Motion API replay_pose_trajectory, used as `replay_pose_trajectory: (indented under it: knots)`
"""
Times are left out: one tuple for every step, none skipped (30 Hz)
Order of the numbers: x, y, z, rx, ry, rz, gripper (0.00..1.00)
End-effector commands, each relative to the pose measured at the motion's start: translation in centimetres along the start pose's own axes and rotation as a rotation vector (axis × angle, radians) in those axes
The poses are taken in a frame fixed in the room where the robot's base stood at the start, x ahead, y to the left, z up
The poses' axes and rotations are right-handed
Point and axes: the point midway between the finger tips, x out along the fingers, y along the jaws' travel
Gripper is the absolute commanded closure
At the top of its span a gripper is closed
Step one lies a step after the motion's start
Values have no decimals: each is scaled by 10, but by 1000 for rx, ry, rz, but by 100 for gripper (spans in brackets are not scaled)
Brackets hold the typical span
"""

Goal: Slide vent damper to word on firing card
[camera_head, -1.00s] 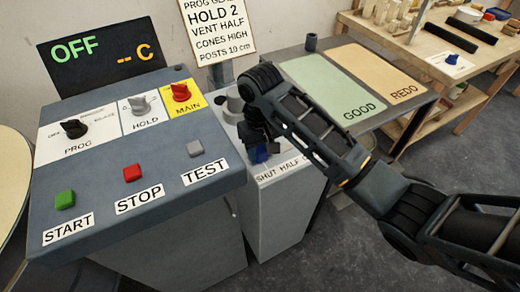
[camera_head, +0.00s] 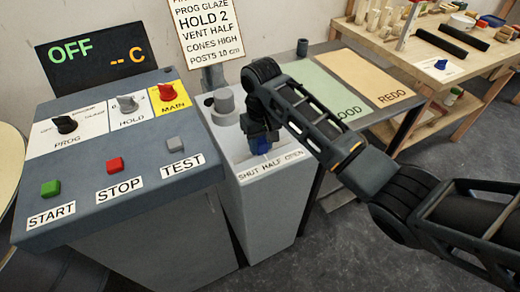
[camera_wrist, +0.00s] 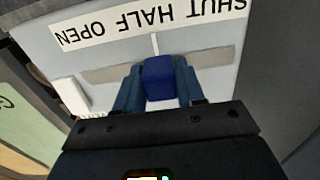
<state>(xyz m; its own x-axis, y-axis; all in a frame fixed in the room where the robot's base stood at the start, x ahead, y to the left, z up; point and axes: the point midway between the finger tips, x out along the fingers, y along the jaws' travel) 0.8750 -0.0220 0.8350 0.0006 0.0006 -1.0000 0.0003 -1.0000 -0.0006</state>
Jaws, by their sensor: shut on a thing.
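The vent damper is a blue handle (camera_wrist: 158,78) in a grey slot on a pale box (camera_head: 274,222). My gripper (camera_wrist: 158,92) is shut on the handle, one blue finger on each side. In the head view the handle (camera_head: 262,144) shows partly below my gripper. The label strip (camera_head: 270,166) reads SHUT, HALF, OPEN and appears upside down in the wrist view (camera_wrist: 150,24). The handle lines up with the tick at HALF. The firing card (camera_head: 208,32) stands behind and reads PROG GLAZE, HOLD 2, VENT HALF, CONES HIGH, POSTS 10 cm.
A control panel (camera_head: 85,185) with knobs and START, STOP and TEST buttons stands left of the box. Its display (camera_head: 100,62) reads OFF. A grey cylinder (camera_head: 224,100) rises from the box's back. A table with a green GOOD mat (camera_head: 318,82) and REDO mat (camera_head: 365,78) lies right.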

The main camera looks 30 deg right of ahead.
Motion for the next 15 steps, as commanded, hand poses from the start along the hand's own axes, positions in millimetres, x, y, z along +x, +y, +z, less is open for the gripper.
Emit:
replay_pose_trajectory:
  knots:
    - [-2,6,1,3,-3,-2,100]
    - [-2,9,1,2,-2,-2,100]
    - [-2,12,1,3,-2,-1,100]
    - [-2,14,1,3,-1,0,100]
    - [-1,16,1,2,-1,0,100]
    - [-1,17,1,1,0,0,100]
    - [-1,17,1,1,0,0,100]
    - [0,17,1,0,0,0,100]
    - [0,17,1,0,0,0,100]
    - [0,17,1,0,0,0,100]
    - [0,17,1,0,0,0,100]
    - [0,17,1,0,0,0,100]
    - [0,17,1,0,0,0,100]
    - [0,17,1,0,0,0,100]
    - [0,17,1,0,0,0,59]
